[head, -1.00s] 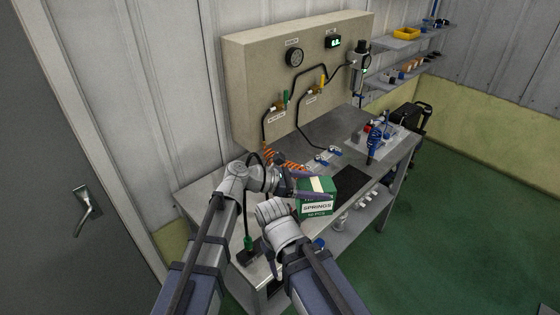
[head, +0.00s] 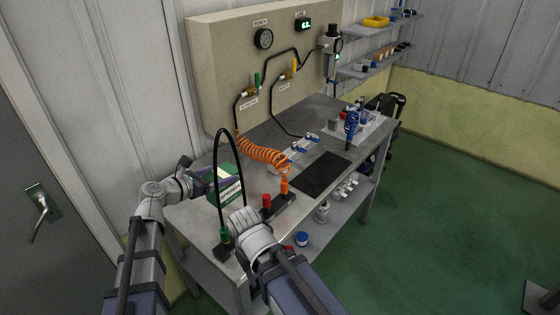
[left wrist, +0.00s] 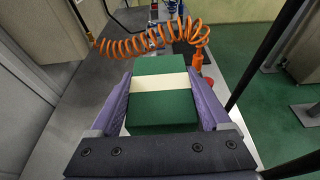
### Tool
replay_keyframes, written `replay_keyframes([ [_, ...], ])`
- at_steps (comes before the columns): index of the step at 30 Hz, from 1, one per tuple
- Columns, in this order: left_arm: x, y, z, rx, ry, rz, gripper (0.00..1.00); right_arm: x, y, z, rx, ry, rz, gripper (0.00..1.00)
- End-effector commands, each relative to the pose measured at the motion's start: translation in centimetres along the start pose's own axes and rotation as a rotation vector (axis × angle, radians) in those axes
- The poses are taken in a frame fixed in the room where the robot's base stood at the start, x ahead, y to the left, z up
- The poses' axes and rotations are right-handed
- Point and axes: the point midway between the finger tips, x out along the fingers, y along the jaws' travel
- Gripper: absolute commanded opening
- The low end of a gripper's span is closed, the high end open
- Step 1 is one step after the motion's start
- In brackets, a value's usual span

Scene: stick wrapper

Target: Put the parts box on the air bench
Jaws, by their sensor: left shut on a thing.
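The parts box (head: 229,191) is green with a pale band, over the left part of the grey air bench (head: 236,150). My left gripper (head: 222,180) is shut on it. In the left wrist view the box (left wrist: 162,108) sits between the two purple fingers of my left gripper (left wrist: 160,84), its top facing the camera. I cannot tell whether its underside touches the bench. My right wrist shows at the bench's front edge in the head view, but its fingers are hidden.
A coiled orange hose (head: 262,153) lies just right of the box. A black hose loop (head: 218,165) arches in front of it. A holder with red and orange pieces (head: 277,207) stands near the front edge. A black mat (head: 322,174) lies clear at right. A panel (head: 228,70) stands behind.

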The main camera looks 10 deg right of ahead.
Motion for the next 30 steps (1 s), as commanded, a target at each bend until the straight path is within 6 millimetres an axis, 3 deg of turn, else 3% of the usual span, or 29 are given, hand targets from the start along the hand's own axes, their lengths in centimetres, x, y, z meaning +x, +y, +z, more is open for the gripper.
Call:
replay_keyframes([
  [13,1.8,-0.1,-5.6,0.0,-0.001,-0.002,0.13,5.8,-0.6,-0.3,0.0,0.0,0.0,0.5],
  [22,2.0,-0.1,-6.2,0.0,-0.001,-0.003,0.13,6.4,-0.6,-0.4,0.0,0.0,0.0,0.5],
  [30,2.9,-0.1,-9.2,0.0,-0.001,-0.003,0.13,9.6,-0.9,-0.6,0.0,0.0,0.0,0.5],
])
